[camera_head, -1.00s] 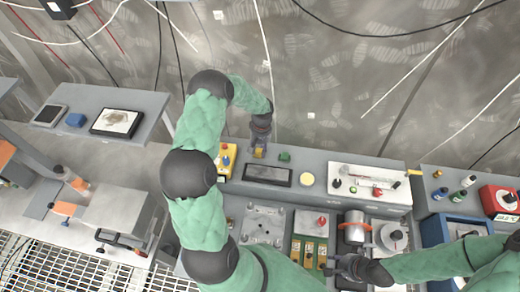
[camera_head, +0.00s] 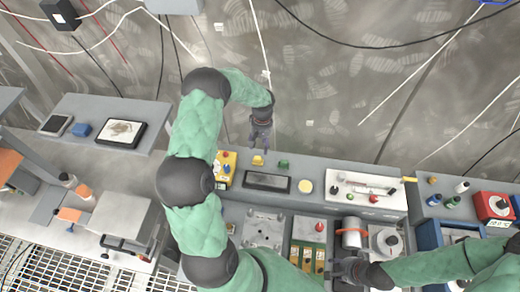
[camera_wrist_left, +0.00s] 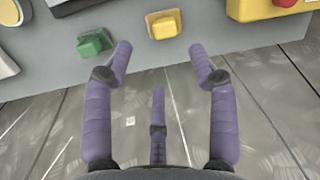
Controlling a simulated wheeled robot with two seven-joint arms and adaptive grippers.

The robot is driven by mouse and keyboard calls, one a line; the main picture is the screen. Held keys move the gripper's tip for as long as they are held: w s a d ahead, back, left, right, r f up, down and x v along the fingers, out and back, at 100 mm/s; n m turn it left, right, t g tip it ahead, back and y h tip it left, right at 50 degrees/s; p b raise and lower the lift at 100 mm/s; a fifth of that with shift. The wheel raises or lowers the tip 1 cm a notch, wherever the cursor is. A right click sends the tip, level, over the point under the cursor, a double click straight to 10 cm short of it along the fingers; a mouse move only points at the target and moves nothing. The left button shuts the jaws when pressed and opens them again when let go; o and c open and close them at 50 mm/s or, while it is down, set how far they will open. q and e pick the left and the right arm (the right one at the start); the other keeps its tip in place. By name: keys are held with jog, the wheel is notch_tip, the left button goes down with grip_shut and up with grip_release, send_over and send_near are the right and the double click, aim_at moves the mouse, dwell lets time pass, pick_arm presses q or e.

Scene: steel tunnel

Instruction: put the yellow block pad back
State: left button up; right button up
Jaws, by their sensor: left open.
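The small yellow block (camera_head: 258,160) sits at the back edge of the grey bench, left of a green block (camera_head: 283,164). In the left wrist view the yellow block (camera_wrist_left: 163,24) is ahead of the fingertips, and the green block (camera_wrist_left: 95,42) is to its left. My left gripper (camera_head: 261,146) is open and empty, just behind the yellow block and apart from it. Its spread fingers show in the left wrist view (camera_wrist_left: 160,48). My right gripper (camera_head: 337,270) is low over the bench at right of centre; whether it is open or shut is unclear.
A yellow control box (camera_head: 226,166) stands left of the block. A dark flat tray (camera_head: 266,183) and a pale yellow disc (camera_head: 305,187) lie in front. A white panel with knobs (camera_head: 365,190) stands to the right. The wall rises behind the bench.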

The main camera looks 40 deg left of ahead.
pick_arm(q)
jog(key=r, duration=0.2)
jog(key=r+p, duration=0.1)
jog(key=shift+w+r, duration=0.2)
jog(key=shift+r, duration=0.15)
